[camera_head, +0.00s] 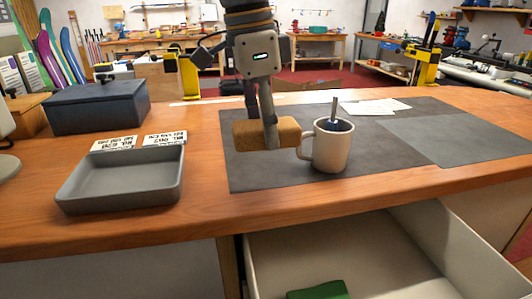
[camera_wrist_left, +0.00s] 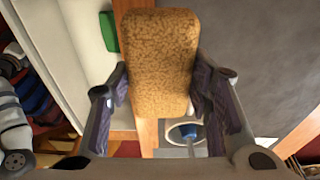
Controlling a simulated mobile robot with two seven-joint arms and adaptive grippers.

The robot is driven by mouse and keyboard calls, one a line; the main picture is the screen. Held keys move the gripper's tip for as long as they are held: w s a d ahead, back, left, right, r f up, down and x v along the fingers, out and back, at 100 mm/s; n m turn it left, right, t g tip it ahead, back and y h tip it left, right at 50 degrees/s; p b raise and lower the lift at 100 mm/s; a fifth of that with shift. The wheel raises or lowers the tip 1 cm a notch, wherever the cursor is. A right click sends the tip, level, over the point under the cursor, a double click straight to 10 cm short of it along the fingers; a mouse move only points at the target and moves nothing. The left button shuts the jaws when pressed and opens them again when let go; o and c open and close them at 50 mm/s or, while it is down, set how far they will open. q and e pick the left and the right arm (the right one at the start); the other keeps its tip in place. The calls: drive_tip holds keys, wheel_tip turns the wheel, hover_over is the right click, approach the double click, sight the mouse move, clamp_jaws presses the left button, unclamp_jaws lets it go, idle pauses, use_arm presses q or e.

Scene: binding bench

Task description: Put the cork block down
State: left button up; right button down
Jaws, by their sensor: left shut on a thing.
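The cork block (camera_head: 250,134) is a tan, rounded-edge block. In the head view my left gripper (camera_head: 268,140) comes down from above and is shut on it, just left of the mug. In the left wrist view the block (camera_wrist_left: 160,60) sits between the two fingers of the gripper (camera_wrist_left: 162,95). The block is over the dark grey mat (camera_head: 258,176); I cannot tell whether it touches the mat. My right gripper is not in view.
A white mug (camera_head: 332,150) with a stick-like tool stands close right of the block. A grey tray (camera_head: 120,183) and a dark blue box (camera_head: 97,107) are at left. Papers (camera_head: 375,107) lie behind. An open drawer (camera_head: 400,250) at the front holds a green thing (camera_head: 318,291). The mat's right side is clear.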

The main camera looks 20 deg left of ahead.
use_arm(q)
hover_over(266, 173)
drive_tip(key=f, duration=0.5)
drive_tip(key=shift+s+a+f, duration=0.2)
drive_tip(key=shift+s+f, duration=0.05)
drive_tip(key=shift+f, duration=1.6)
drive_tip(key=o, duration=1.1)
drive_tip(key=shift+f, duration=0.15)
drive_tip(key=r, duration=0.4)
drive_tip(key=a+r, duration=0.1)
drive_tip(key=r, duration=0.3)
drive_tip(key=s+r, duration=0.1)
drive_tip(key=r, duration=0.3)
drive_tip(key=shift+a+r, duration=0.1)
drive_tip(key=shift+a, duration=0.15)
